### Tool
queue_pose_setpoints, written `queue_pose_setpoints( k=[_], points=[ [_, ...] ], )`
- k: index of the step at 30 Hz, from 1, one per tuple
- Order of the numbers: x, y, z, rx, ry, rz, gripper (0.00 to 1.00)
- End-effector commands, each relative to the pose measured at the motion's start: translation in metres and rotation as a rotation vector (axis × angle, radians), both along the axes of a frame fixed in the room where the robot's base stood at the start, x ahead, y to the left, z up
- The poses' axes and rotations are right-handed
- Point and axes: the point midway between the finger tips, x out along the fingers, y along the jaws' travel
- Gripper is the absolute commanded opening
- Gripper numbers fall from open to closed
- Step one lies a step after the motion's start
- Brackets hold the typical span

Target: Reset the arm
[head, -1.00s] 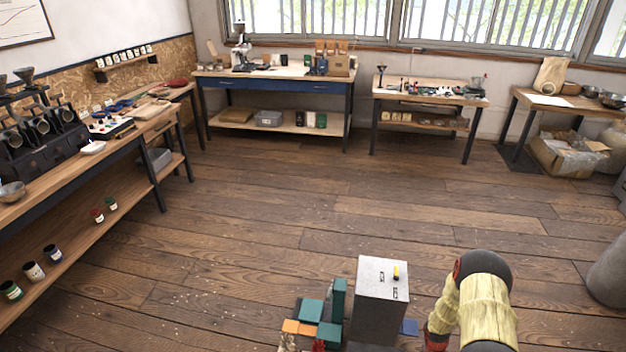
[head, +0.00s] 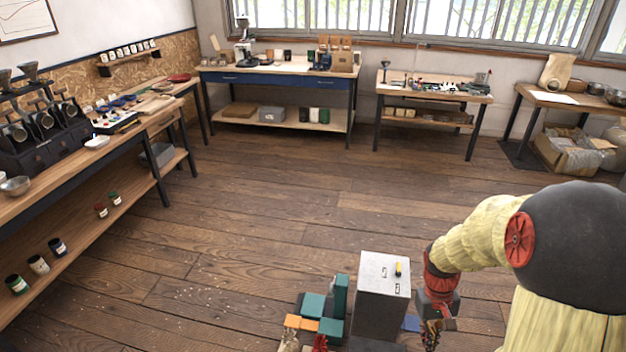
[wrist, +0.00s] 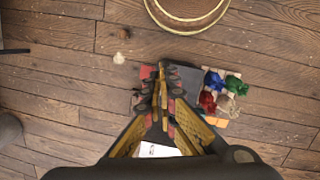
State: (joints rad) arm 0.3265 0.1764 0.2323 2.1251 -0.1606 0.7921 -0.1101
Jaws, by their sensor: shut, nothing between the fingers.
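My gripper (head: 432,335) shows in the head view at the lower right, beside the grey column of my body. It points down and is partly cut off by the bottom edge. In the wrist view my gripper (wrist: 162,93) is shut, its fingers together and empty, above my own base and the floor. My arm, with yellow covers and a dark joint, is bent at the right of the head view.
The plank floor (head: 270,215) is clear ahead. A long workbench (head: 75,190) runs along the left. A blue-drawer table (head: 280,85), a smaller table (head: 430,97) and another table (head: 540,97) stand at the back. A round brown object (wrist: 185,12) shows at the wrist view's top.

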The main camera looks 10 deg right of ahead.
Motion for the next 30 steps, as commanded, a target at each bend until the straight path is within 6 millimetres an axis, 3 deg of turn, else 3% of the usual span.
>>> queue_pose_setpoints(
  k=[3,9,21,27,30],
  points=[
    [-0.011,0.025,0.044,-0.008,-0.064,-0.036,0.00],
    [-0.034,0.064,0.104,-0.003,-0.176,-0.073,0.00],
    [-0.080,0.126,0.196,0.024,-0.480,0.003,0.00],
    [-0.090,0.143,0.239,0.028,-0.637,0.066,0.00],
    [-0.092,0.148,0.251,0.031,-0.680,0.087,0.00]
  ],
)
